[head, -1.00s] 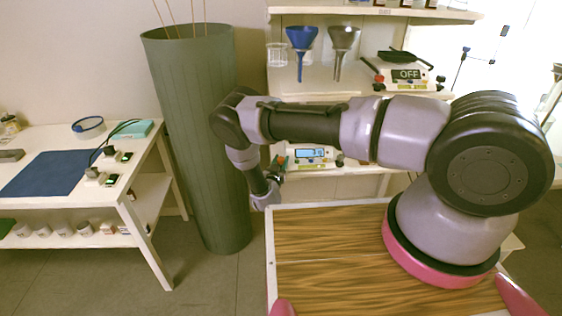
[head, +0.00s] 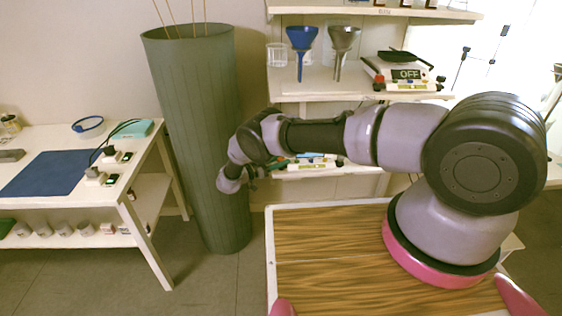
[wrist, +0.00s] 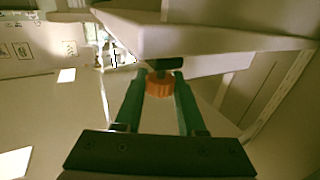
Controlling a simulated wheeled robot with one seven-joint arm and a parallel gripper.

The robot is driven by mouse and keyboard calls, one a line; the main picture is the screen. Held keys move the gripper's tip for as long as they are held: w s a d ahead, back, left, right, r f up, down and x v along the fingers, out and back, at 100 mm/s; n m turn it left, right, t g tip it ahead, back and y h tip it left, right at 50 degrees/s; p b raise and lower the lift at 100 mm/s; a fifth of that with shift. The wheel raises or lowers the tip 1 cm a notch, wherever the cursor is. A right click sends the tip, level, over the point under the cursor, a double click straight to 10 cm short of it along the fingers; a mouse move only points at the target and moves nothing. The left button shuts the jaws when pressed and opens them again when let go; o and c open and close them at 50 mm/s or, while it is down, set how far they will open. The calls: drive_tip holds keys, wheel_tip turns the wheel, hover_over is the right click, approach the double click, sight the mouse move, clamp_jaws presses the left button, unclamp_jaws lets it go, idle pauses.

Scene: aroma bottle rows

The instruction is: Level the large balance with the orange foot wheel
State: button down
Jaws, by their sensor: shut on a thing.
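In the wrist view, the green fingers of my gripper (wrist: 159,78) are closed around an orange foot wheel (wrist: 158,89), one on each side. The wheel sits under the edge of a pale body (wrist: 190,38), with a dark piece just above it. In the head view, my gripper (head: 262,172) is at the left end of a white balance (head: 312,163) on the lower shelf. My arm hides most of that balance and its display. The orange wheel cannot be made out in the head view.
A second balance (head: 405,73) reading OFF stands on the shelf above, with a black pan. Blue (head: 301,38) and grey (head: 344,38) funnels stand left of it. A tall green bin (head: 205,130) stands close to my wrist. A wooden top (head: 330,250) lies in front.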

drive_tip(key=shift+m+g+h, duration=0.5)
drive_tip(key=shift+m+g, duration=0.2)
drive_tip(key=shift+g, duration=0.3)
drive_tip(key=c, duration=0.5)
unclamp_jaws()
